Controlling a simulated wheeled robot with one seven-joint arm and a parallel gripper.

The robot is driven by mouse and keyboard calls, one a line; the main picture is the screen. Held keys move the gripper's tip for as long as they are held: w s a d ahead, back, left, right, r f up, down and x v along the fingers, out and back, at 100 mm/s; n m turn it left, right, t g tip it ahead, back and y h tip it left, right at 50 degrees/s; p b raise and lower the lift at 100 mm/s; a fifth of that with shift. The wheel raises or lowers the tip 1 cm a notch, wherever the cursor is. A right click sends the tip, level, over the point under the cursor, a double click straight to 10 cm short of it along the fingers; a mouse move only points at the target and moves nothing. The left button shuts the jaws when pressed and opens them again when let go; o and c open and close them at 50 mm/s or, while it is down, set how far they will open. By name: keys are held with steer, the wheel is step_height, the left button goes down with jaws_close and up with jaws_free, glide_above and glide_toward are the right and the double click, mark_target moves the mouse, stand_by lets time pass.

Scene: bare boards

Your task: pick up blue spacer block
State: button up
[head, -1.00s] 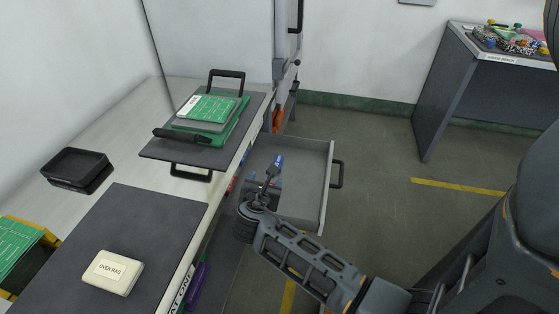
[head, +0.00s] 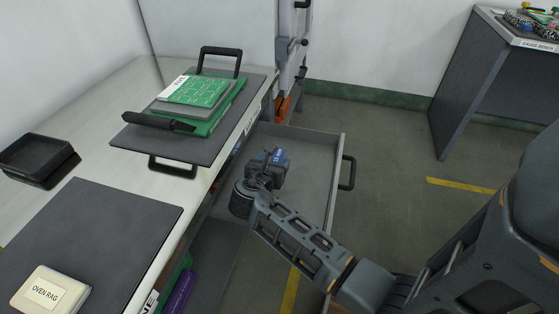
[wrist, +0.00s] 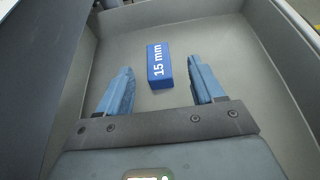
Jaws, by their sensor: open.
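The blue spacer block (wrist: 159,66), marked "15 mm", lies on the floor of the open grey drawer. In the wrist view it sits ahead of and between the two blue fingertips of my gripper (wrist: 156,80), apart from both. My gripper is open and empty.
The drawer walls (wrist: 275,45) rise on both sides of my gripper. A gauge bench (head: 490,70) stands at the far right.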

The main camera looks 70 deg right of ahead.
mark_target(280, 151)
steer(key=shift+w+b+x, duration=0.1)
steer(key=shift+b+x, duration=0.2)
steer(key=shift+x, duration=1.7)
steer(key=shift+w+b+x, duration=0.15)
steer(key=shift+b+x, duration=0.1)
steer(key=shift+x, duration=1.75)
steer(key=shift+a, duration=0.1)
steer(key=c, duration=1.1)
steer(key=shift+r, duration=0.15)
